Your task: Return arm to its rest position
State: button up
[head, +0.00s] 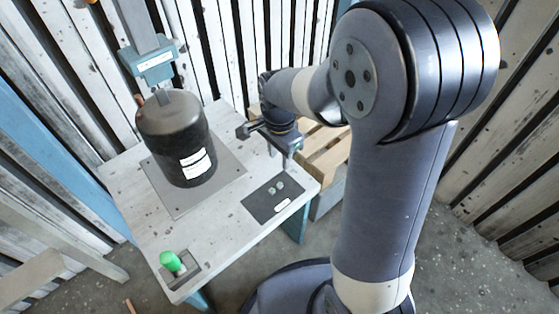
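My arm reaches from the right foreground over to the right edge of the white table (215,235). My gripper (268,143) is at its end, near the table's right back edge. Its two fingers appear spread apart, with nothing seen between them. A dark cylindrical blower housing (170,125) with a white label stands upright on a grey plate (230,178), to the left of my gripper and apart from it.
A teal-headed press or column (150,62) stands behind the housing. A black mat (262,205) with small round parts and a white label lies at the table's right. A green-capped item (171,262) sits in a tray at the front. A wooden pallet or crate (328,150) is beyond the gripper.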

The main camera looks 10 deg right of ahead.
jog(key=shift+r, duration=0.3)
jog(key=b, duration=0.2)
send_over(279, 185)
jog(key=shift+f, duration=4.25)
